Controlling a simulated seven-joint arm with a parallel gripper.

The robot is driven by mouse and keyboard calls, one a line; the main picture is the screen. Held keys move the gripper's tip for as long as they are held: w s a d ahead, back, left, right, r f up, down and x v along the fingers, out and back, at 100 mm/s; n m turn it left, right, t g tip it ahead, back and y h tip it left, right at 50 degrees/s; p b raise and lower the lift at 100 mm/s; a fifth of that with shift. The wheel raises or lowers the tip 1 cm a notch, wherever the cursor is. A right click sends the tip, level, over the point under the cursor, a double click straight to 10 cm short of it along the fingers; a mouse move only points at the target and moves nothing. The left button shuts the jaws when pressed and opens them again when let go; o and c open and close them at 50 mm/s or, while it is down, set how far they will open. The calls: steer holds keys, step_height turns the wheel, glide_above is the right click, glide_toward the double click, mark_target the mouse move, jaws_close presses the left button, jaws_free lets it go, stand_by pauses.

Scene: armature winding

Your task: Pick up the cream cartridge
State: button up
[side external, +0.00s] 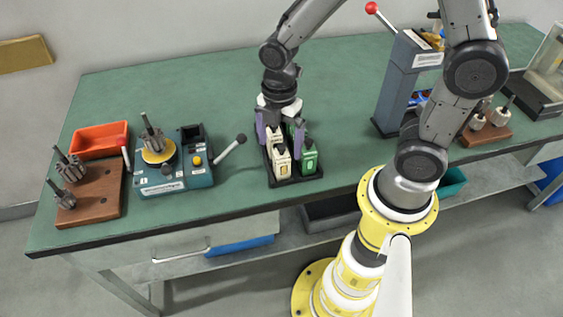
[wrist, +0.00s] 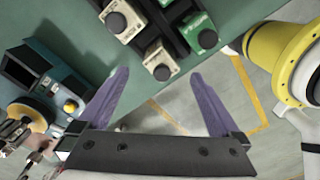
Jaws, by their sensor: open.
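Two cream cartridges stand upright in a black tray (side external: 296,181), in the left column: a front one (side external: 282,163) and one behind it (side external: 273,137). Green cartridges, including the front one (side external: 309,159), stand to their right. My gripper (side external: 280,148) points down over the tray, its purple fingers spread and empty. In the wrist view its fingertips (wrist: 158,74) are wide apart. A cream cartridge (wrist: 160,63) with a black round cap shows between and beyond them, with another cream one (wrist: 122,22) and a green one (wrist: 202,36) nearby. I cannot tell the exact height of the fingertips.
A teal winding machine (side external: 165,178) with a lever stands to the left. Further left are a wooden block (side external: 97,192) with armatures and an orange bin (side external: 98,139). A grey press (side external: 405,85) stands to the right. Green bench (side external: 215,100) is clear behind the tray.

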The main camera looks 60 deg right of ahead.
mark_target(281, 153)
steer(key=shift+s+d+f, duration=0.1)
steer(key=shift+f, duration=1.65)
steer(key=shift+d+f, duration=0.1)
steer(key=shift+f, duration=1.6)
steer(key=shift+c, duration=0.2)
steer(key=c, duration=1.4)
